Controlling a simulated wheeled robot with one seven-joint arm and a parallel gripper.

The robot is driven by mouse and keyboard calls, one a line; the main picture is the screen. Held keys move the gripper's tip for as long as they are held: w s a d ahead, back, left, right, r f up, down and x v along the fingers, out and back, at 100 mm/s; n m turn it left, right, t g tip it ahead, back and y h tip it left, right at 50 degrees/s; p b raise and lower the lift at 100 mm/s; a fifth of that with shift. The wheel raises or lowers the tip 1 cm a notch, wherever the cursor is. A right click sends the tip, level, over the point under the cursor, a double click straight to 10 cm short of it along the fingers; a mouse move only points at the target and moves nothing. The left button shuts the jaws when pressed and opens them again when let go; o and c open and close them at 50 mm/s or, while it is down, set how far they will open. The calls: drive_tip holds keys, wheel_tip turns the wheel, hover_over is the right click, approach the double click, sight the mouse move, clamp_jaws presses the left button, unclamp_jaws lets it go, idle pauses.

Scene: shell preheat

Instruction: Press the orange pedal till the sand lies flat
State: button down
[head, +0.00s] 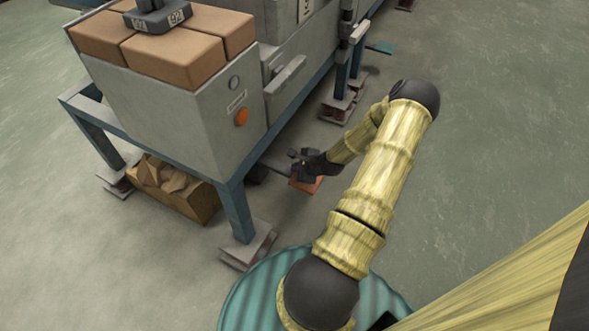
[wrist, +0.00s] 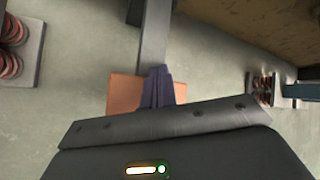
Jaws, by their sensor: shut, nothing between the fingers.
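The orange pedal (head: 309,184) lies low by the floor at the machine's near side, on the end of a dark bar. In the head view my gripper (head: 297,160) is over its far left part and hides some of it. In the wrist view the pedal (wrist: 122,92) shows on both sides of my shut, empty fingers (wrist: 157,80). The fingertips overlap the pedal where the grey bar (wrist: 155,35) meets it. I cannot tell whether they touch it or how far it is pressed. No sand is visible in either view.
The grey machine box (head: 185,115) carries tan blocks and a dark weight; an orange button (head: 241,117) is on its side. A blue leg (head: 236,208) stands left of the pedal. A carton (head: 180,190) sits underneath. Floor to the right is clear.

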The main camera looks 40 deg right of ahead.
drive_tip(key=shift+s+d+f+b, duration=0.15)
drive_tip(key=shift+f+b, duration=0.2)
drive_tip(key=shift+f, duration=0.6)
drive_tip(key=shift+s+f+b, duration=0.15)
drive_tip(key=shift+f+b, duration=0.2)
drive_tip(key=shift+f, duration=0.6)
idle(1.8)
drive_tip(key=shift+r, duration=0.1)
drive_tip(key=shift+r+p, duration=2.2)
drive_tip(key=shift+p, duration=0.15)
drive_tip(key=shift+w+r+p, duration=0.2)
drive_tip(key=shift+r+p, duration=0.35)
drive_tip(key=shift+r, duration=0.1)
drive_tip(key=r+p, duration=0.5)
drive_tip(key=shift+w+a, duration=0.2)
